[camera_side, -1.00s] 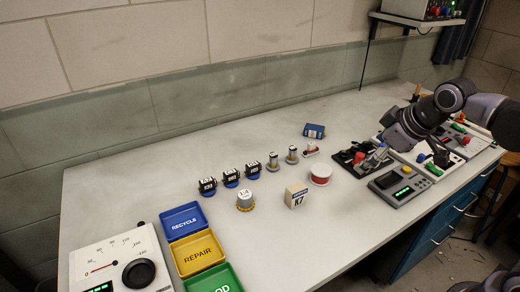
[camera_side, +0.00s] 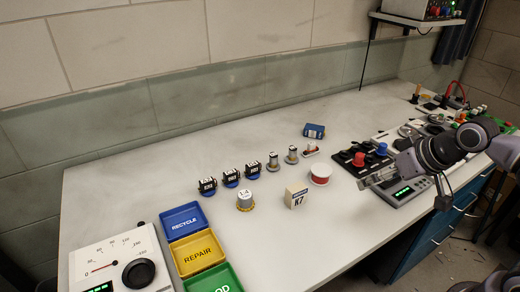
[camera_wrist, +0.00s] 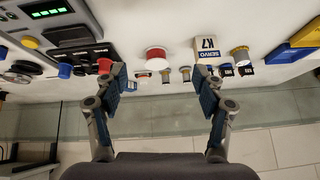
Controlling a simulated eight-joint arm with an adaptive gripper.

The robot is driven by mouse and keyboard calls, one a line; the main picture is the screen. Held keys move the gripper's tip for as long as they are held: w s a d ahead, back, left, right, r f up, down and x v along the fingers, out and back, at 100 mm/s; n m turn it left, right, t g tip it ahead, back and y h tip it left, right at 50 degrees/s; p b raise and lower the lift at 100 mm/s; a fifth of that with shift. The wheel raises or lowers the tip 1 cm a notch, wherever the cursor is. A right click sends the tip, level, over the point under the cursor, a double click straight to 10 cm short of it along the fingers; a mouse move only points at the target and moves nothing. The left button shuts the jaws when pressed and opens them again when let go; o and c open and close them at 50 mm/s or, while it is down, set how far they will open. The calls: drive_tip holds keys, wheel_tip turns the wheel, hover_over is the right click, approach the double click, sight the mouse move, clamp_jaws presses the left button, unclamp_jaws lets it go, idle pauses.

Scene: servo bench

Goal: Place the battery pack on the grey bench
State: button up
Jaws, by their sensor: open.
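A small blue block with a pale label (camera_side: 314,130), which looks like the battery pack, lies on the grey bench (camera_side: 130,180) toward the back, behind the row of small parts. In the wrist view a blue piece (camera_wrist: 131,86) beside the left finger may be the same block. My gripper (camera_side: 373,180) is over the right part of the bench, near the black block with knobs and well apart from the blue block. In the wrist view my gripper (camera_wrist: 160,75) has its fingers wide apart with nothing between them.
A K7 servo box (camera_side: 296,198), a red-sided white spool (camera_side: 320,174) and several small parts stand mid-bench. A black block with red and blue knobs (camera_side: 352,157) is close to my gripper. Trays (camera_side: 183,218) are at the left. The bench's back left is clear.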

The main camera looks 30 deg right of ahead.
drive_tip(key=w+d+r+m+y, duration=0.1)
drive_tip(key=w+d+m+y, duration=0.15)
drive_tip(key=w+m, duration=0.7)
drive_tip(key=w+d+r+m+y, duration=0.15)
drive_tip(key=w+d+m, duration=0.35)
drive_tip(key=w, duration=0.7)
drive_tip(key=m+t+y, duration=0.3)
drive_tip(key=m+y, duration=0.1)
drive_tip(key=m, duration=0.9)
approach(317, 128)
drive_tip(key=shift+w+d+n, duration=0.15)
drive_tip(key=shift+w+n, duration=0.05)
drive_tip(key=shift+n, duration=0.05)
drive_tip(key=shift+w+f+y, duration=0.15)
drive_tip(key=shift+y, duration=0.15)
drive_tip(key=x, duration=0.5)
drive_tip(key=shift+w, duration=0.15)
drive_tip(key=shift+x, duration=2.65)
drive_tip(key=shift+f, duration=0.15)
drive_tip(key=c, duration=1.4)
